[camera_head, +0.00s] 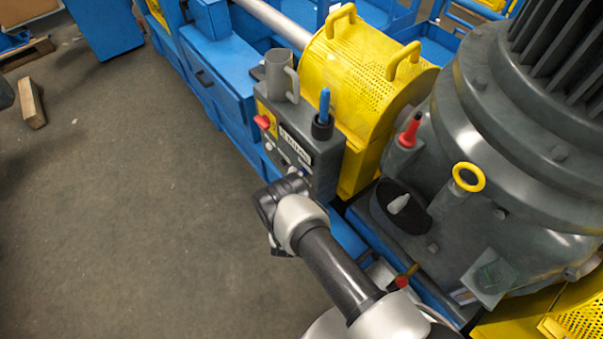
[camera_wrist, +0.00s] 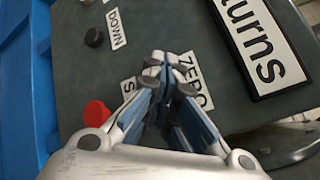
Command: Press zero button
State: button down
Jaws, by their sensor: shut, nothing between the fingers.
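The dark grey control panel (camera_wrist: 75,70) fills much of the wrist view, and the control box (camera_head: 322,176) stands at the middle of the head view. A white label reading ZERO (camera_wrist: 196,84) lies just right of my fingertips. My gripper (camera_wrist: 160,66) is shut and empty, its fingertips close over the panel beside that label. The zero button itself is not clearly visible, as the fingers cover that area. I cannot tell whether the fingertips touch the panel. In the head view my wrist hides the fingers.
A black button (camera_wrist: 94,37) sits beside the DOWN label (camera_wrist: 113,27). A red button (camera_wrist: 97,113) is left of the fingers. A "turns" plate (camera_wrist: 256,45) is at upper right. A grey mug (camera_head: 281,75) stands on the box, near the yellow guard (camera_head: 350,75) and large motor (camera_head: 520,150).

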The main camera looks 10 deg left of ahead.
dwell(0.4)
jog(key=shift+s+a, duration=0.55)
jog(key=shift+s, duration=0.15)
jog(key=s+a, duration=0.3)
jog(key=shift+s+a, duration=0.15)
jog(key=shift+s, duration=0.25)
jog(key=shift+f, duration=0.1)
dwell(0.4)
